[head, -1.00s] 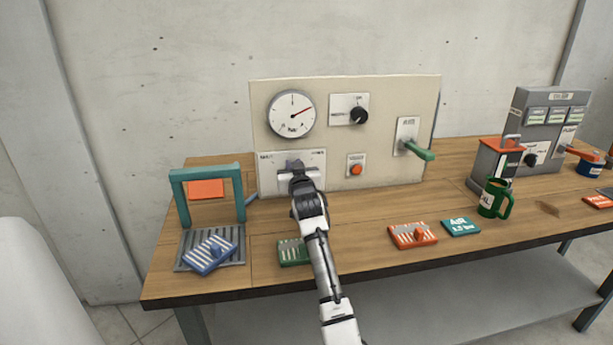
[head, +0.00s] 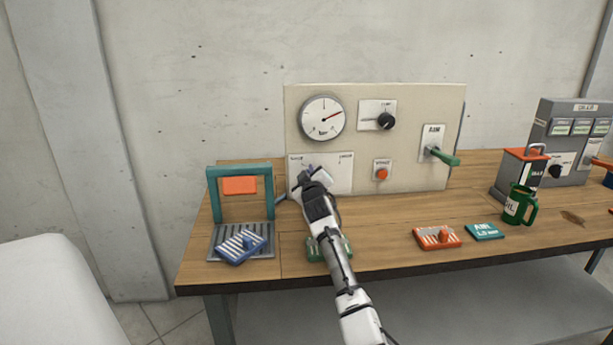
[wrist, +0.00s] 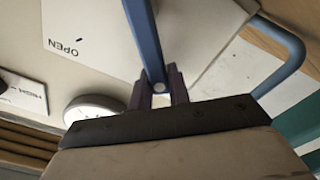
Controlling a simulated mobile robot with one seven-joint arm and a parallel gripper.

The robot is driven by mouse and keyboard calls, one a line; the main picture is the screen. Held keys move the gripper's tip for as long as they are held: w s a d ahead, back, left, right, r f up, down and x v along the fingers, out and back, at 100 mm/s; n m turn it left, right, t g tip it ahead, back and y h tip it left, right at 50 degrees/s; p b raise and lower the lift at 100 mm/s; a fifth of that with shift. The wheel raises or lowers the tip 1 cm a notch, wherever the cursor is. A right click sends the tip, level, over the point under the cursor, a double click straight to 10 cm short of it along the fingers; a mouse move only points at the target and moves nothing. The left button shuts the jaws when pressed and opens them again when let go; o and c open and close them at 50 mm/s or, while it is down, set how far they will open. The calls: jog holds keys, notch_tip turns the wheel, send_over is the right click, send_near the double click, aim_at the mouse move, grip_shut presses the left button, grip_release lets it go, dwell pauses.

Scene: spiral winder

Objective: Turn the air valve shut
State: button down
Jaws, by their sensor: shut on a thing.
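In the head view my gripper (head: 309,172) is at the panel's lower left, in front of the white plate (head: 335,175), and my wrist hides most of the lever.
A blue pipe (wrist: 284,62) bends out beside the panel. A teal frame (head: 212,195) stands left of my gripper. The panel also carries a black knob (head: 386,121), an orange button (head: 382,174) and a green lever (head: 443,157). A green block (head: 316,248) lies below my arm.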

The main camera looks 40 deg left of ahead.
jog(key=shift+f, duration=0.2)
dwell(0.3)
jog(key=c, duration=1.3)
grip_release()
jog(key=shift+s, duration=0.1)
jog(key=b+v, duration=0.1)
jog(key=v, duration=0.6)
jog(key=shift+s+d+b, duration=0.15)
jog(key=shift+b, duration=0.15)
